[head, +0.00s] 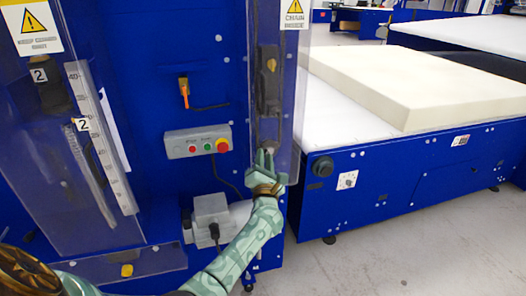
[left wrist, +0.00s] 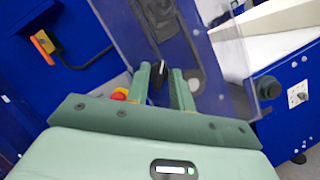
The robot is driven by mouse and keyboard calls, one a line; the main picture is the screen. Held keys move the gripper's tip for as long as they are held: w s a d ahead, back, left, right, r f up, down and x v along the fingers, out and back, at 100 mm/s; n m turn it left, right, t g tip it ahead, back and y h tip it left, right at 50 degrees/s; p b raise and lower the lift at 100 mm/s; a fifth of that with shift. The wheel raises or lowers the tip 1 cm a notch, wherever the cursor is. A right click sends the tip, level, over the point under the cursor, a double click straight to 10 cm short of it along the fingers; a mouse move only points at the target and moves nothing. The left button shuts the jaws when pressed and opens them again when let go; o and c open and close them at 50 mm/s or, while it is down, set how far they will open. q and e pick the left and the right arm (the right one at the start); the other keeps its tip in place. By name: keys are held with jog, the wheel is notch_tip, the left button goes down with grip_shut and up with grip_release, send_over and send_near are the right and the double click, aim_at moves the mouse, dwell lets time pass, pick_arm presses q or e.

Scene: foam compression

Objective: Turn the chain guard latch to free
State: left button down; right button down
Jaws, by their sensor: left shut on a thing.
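The chain guard (head: 292,110) is a clear cover on the right side of the blue machine, below a yellow chain warning label (head: 294,12). It also shows in the left wrist view (left wrist: 130,35). The latch is a small black knob (left wrist: 159,73) with a white mark, on the guard. My left gripper (head: 265,154) is at the guard's lower part, its fingers pointing up. In the left wrist view the fingers (left wrist: 161,82) are on both sides of the knob, shut on it. In the head view the fingers mostly hide the latch. My right gripper is not in view.
A grey button box (head: 197,141) with a red button is left of the gripper, and a grey motor (head: 212,218) is below it. At right, a cream foam block (head: 420,85) lies on a white-topped table (head: 318,108). Another clear guard with a scale (head: 100,135) stands at left.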

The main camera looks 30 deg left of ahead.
pick_arm(q)
jog(key=m+h+p, duration=0.1)
jog(key=m+p, duration=0.2)
jog(key=m+h+p, duration=0.1)
jog(key=m+p, duration=0.2)
jog(key=r+m+g+h+p, duration=0.1)
jog(key=m+p, duration=0.2)
jog(key=p, duration=0.1)
jog(key=shift+f+m+g+h+p, duration=0.15)
jog(key=shift+m+g+h+p, duration=0.25)
jog(key=shift+m+p, duration=0.75)
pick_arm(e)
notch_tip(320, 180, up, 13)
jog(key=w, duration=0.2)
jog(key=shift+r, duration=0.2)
pick_arm(q)
jog(key=c, duration=1.5)
grip_release()
jog(key=shift+f, duration=0.1)
